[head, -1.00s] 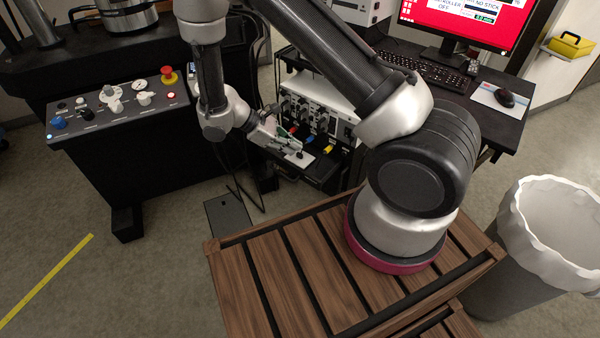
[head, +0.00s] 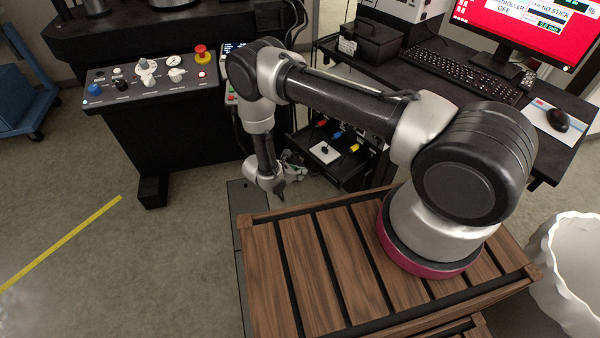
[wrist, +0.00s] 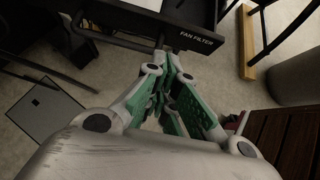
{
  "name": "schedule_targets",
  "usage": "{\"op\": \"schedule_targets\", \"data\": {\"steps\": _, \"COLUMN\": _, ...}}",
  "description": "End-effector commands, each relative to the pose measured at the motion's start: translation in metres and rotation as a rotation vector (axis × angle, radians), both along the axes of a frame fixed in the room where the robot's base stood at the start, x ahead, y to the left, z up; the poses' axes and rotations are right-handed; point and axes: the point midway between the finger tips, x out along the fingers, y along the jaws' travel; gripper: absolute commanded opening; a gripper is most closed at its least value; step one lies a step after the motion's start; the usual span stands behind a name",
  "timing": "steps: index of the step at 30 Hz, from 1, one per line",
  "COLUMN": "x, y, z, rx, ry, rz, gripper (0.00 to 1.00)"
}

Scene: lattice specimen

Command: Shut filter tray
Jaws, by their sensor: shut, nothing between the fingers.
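The filter tray (head: 352,177) is a black drawer standing out from the rack below the desk. My gripper (head: 296,170) is low, just outside the tray's front, partly hidden behind my wrist. In the wrist view my gripper (wrist: 165,62) is shut and empty. Its fingertips are at the tray front's lower edge; I cannot tell whether they touch.
Coloured plugs (head: 338,134) show on the rack behind the tray. A black machine with a control panel (head: 150,80) stands at left. A grey floor plate (head: 240,200) lies near the slatted wooden platform (head: 310,270) under my arm. A white-lined bin (head: 570,270) stands at right.

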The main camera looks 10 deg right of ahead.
Motion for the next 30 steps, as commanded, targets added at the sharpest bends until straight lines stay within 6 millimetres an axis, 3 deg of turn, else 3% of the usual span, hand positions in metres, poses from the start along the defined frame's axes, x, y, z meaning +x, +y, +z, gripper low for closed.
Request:
{"op": "schedule_targets", "data": {"steps": 8, "x": 0.018, "y": -0.042, "z": -0.041, "rx": -0.001, "ry": 0.001, "rz": -0.004, "gripper": 0.0}}
{"op": "schedule_targets", "data": {"steps": 15, "x": 0.033, "y": -0.071, "z": -0.041, "rx": 0.0, "ry": 0.0, "rz": -0.004, "gripper": 0.0}}
{"op": "schedule_targets", "data": {"steps": 30, "x": 0.037, "y": -0.077, "z": -0.04, "rx": 0.0, "ry": 0.0, "rz": -0.001, "gripper": 0.0}}
